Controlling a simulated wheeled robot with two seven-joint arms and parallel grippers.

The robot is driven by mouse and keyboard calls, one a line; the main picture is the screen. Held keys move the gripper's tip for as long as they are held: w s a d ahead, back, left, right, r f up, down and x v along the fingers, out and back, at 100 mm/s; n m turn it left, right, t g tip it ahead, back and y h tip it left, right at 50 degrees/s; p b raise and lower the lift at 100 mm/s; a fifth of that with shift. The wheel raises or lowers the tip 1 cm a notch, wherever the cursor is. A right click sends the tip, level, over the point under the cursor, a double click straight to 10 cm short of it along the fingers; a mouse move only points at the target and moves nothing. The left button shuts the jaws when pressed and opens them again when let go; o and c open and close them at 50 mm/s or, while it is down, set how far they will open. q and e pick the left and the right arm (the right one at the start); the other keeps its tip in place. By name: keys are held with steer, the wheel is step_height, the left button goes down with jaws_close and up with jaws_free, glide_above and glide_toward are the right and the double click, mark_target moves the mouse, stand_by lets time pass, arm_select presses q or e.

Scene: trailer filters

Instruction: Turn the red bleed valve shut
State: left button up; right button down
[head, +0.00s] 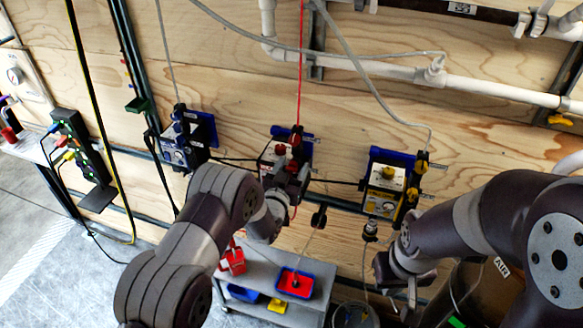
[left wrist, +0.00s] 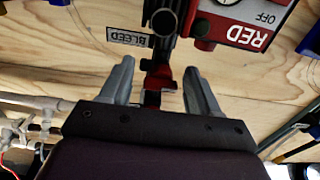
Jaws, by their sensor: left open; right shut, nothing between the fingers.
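The red filter unit (head: 270,153) hangs on the plywood wall, with a red knob on top. In the left wrist view its box (left wrist: 228,22) reads RED and OFF, and a BLEED label (left wrist: 129,38) sits beside a dark stem. The red bleed valve handle (left wrist: 160,84) shows below that stem, between the two fingers of my open left gripper (left wrist: 158,72). I see clear gaps to both fingers. In the head view my left gripper (head: 284,186) is at the unit's lower side and partly hides it. My right gripper (head: 412,290) is shut and empty at the lower right.
A blue unit (head: 186,140) hangs to the left and a yellow unit (head: 385,190) to the right. A grey cart (head: 262,264) with red, blue and yellow bins stands below. Hoses and cables run down the wall, and white pipes (head: 480,88) cross above.

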arm_select(q)
steer(key=shift+d, duration=0.1)
steer(key=shift+c, duration=1.2)
steer(key=c, duration=0.8)
steer(key=shift+f+m+b, duration=0.25)
steer(key=shift+m+b, duration=0.35)
steer(key=shift+b, duration=0.55)
steer(key=shift+r, duration=0.2)
steer(key=o, duration=1)
steer(key=shift+o, duration=0.2)
steer(key=b+v, duration=0.4)
steer(key=v, duration=0.9)
steer(key=shift+b, duration=0.3)
